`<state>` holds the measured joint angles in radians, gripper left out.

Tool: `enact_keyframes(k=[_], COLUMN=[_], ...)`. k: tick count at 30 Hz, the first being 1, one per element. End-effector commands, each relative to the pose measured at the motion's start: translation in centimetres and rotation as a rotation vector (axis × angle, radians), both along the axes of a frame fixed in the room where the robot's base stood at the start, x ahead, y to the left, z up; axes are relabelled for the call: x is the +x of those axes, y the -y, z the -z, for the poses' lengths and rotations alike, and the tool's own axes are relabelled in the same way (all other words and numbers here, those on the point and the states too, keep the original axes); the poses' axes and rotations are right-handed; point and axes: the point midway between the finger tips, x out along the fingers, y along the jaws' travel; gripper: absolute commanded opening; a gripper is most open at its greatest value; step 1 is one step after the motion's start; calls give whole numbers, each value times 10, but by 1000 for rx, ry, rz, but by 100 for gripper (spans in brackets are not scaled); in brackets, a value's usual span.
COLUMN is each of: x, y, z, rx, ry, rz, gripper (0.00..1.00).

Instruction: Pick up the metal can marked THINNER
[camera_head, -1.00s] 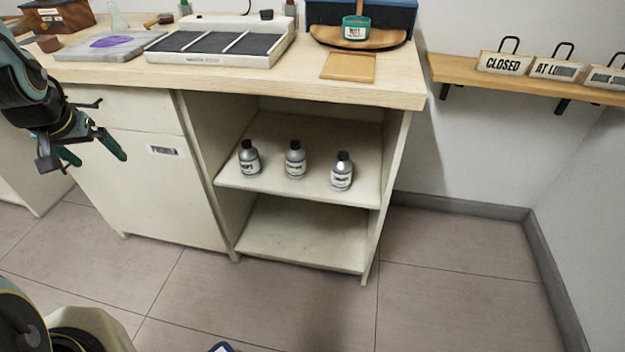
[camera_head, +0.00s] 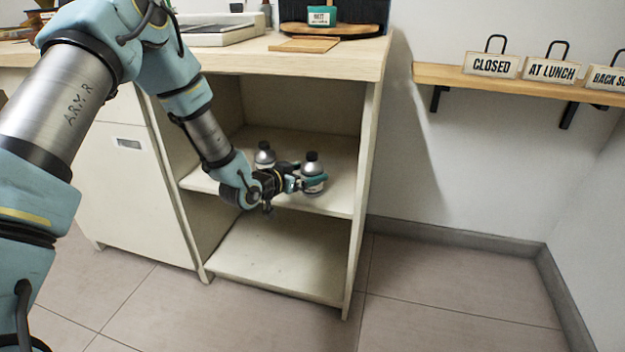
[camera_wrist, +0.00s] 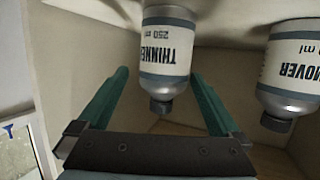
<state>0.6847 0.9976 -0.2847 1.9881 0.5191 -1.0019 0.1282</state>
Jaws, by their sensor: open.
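The metal can marked THINNER (camera_wrist: 168,48) has a white label, a silver body and a dark cap. It appears upside down in the wrist view, between my gripper's two green fingers. In the head view it is the rightmost can (camera_head: 312,167), upright on the middle shelf. My gripper (camera_wrist: 160,74) is open, with one finger on each side of the can. In the head view my gripper (camera_head: 308,181) reaches in low from the left and partly covers the can. I cannot tell whether either finger touches it.
A can whose label ends in MOVER (camera_wrist: 292,70) stands close beside; in the head view a neighbouring can (camera_head: 265,158) is left of the THINNER can. The shelf (camera_head: 335,200) has side walls and the worktop (camera_head: 345,65) above.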

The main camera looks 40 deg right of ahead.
Motion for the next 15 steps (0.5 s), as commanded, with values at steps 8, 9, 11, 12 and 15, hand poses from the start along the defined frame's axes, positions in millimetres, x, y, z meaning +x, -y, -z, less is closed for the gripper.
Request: enact_keyframes(k=[8, 9, 11, 12, 15], x=[6, 7, 10, 11, 13], y=[22, 28, 37, 43, 53], z=[7, 8, 11, 12, 16], rx=[0, 0, 1, 0, 2], ry=[-1, -1, -1, -1, -2], rz=[-1, -1, -1, -1, -2], gripper=[100, 100, 100, 100, 100])
